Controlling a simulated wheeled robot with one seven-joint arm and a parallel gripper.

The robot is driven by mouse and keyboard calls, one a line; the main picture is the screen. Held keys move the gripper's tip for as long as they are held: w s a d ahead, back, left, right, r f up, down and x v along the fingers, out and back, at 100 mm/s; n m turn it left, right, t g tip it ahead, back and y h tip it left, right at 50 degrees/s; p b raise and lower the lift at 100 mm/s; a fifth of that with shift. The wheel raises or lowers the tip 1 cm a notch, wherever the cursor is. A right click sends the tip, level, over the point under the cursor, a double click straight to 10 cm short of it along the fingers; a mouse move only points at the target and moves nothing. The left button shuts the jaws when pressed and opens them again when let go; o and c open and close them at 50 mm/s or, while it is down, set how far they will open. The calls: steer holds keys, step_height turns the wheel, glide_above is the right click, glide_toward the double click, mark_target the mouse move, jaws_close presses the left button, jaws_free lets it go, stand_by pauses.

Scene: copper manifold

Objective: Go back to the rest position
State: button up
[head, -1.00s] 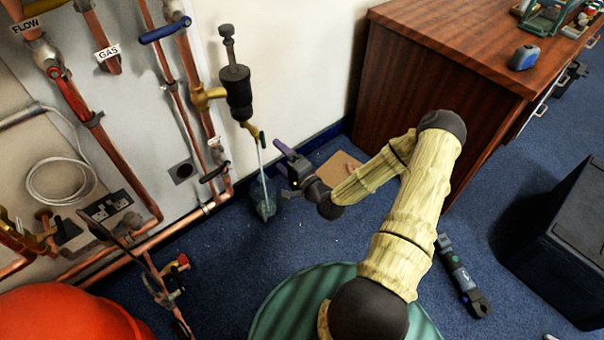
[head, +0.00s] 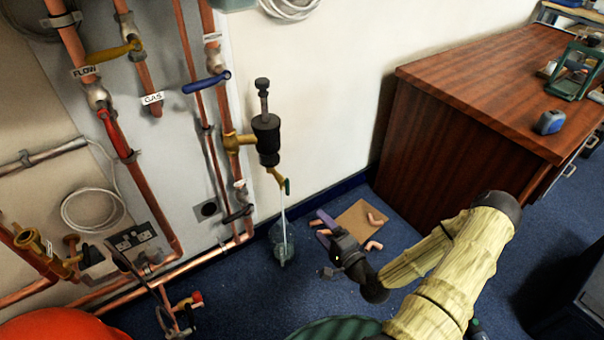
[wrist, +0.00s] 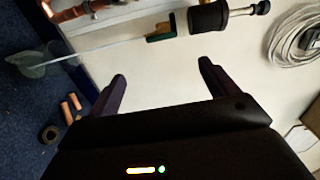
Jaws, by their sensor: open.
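My gripper (head: 326,228) is open and empty in the head view, held low over the blue carpet to the right of the pipework. In the wrist view its two dark fingers (wrist: 163,82) stand apart with nothing between them. A black cylindrical fitting (head: 266,138) with a brass outlet hangs from a copper pipe on the wall. A thin pale tube (head: 284,222) runs from its outlet down to a clear container (head: 284,250) on the floor. The fitting (wrist: 208,18) and container (wrist: 38,62) also show in the wrist view, beyond the fingers.
Copper pipes with a red lever (head: 116,132) and a blue lever (head: 206,83) line the wall at left. A wooden desk (head: 440,150) stands right. A cardboard piece (head: 352,214) with copper elbows lies by the wall. A red rounded object (head: 60,326) is at lower left.

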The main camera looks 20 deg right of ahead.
steer(key=s+a+r+n+g+h+p, duration=0.1)
steer(key=s+a+r+n+g+h, duration=0.2)
steer(key=s+r+n+g, duration=0.55)
steer(key=s+a+r+n+g+h+p, duration=0.25)
steer(key=r+n+g, duration=0.35)
steer(key=r, duration=0.5)
steer(key=w+p+v, duration=0.2)
steer(key=p+v, duration=1)
steer(key=w+r+p+v, duration=0.1)
steer(key=w+p+v, duration=0.2)
steer(key=p+v, duration=0.9)
steer(key=w+r+p+v, duration=0.1)
steer(key=w+p+v, duration=0.2)
steer(key=p+v, duration=0.9)
steer(key=shift+w+a+p, duration=0.25)
steer(key=shift+a+p, duration=0.15)
steer(key=shift+p, duration=0.25)
steer(key=shift+r, duration=0.1)
